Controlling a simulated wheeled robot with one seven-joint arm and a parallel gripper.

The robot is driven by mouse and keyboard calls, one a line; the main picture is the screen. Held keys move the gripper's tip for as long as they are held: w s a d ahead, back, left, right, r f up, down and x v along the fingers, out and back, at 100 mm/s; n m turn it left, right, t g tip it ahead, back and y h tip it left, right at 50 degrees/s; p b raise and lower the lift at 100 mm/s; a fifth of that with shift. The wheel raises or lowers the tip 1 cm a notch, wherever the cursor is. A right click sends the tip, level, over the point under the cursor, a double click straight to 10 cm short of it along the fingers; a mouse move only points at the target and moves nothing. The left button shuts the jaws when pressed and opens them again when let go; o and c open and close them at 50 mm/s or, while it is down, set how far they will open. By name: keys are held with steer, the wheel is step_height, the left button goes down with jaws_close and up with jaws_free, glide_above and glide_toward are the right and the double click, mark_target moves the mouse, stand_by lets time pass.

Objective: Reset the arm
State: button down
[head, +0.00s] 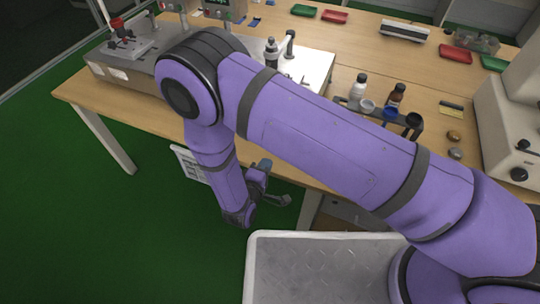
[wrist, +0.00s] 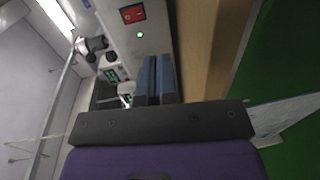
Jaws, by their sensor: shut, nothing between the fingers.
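My purple arm reaches from the lower right across the head view, bends at a dark elbow joint, and hangs down in front of the table's near edge. My gripper shows in the wrist view (wrist: 156,62) as two blue-grey fingers side by side, shut with nothing between them. In the head view the end of the arm is low beside the table edge, and the fingertips are hard to make out there. In the wrist view a grey machine with a red switch (wrist: 132,13) and a lit green lamp (wrist: 140,35) lies beyond the fingers.
The wooden table (head: 430,90) carries a metal machine at the left, a white bottle (head: 358,88), a brown bottle (head: 396,96), small cups, red and green trays (head: 334,17), and a white instrument (head: 505,125) at the right. Green floor (head: 90,230) is open at the left.

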steer(key=shift+s+a, duration=0.1)
steer(key=shift+s, duration=0.15)
stand_by(0.4)
steer(key=w+d+r+m+g+h, duration=0.3)
steer(key=d+r, duration=0.1)
steer(key=r, duration=0.4)
steer(key=w+d+r+m+g+h, duration=0.2)
steer(key=w+d+r+h, duration=0.15)
steer(key=r, duration=0.45)
steer(key=s+d+r+m+g+y, duration=0.15)
steer(key=d+r+m+g, duration=0.5)
steer(key=d+r, duration=0.8)
steer(key=s+d+r+y, duration=0.3)
steer(key=s+d+r, duration=0.1)
steer(key=s+r, duration=0.3)
steer(key=s+d+r+m+y, duration=0.1)
steer(key=s+d+r+y, duration=0.2)
steer(key=s+r, duration=0.4)
steer(key=s+d+r+m+t+y, duration=0.1)
steer(key=s+d+r+y, duration=0.3)
steer(key=s+r, duration=0.3)
steer(key=shift+s+d+y, duration=0.25)
steer(key=shift+d+y, duration=0.05)
steer(key=shift+d, duration=0.05)
steer(key=shift+m, duration=0.25)
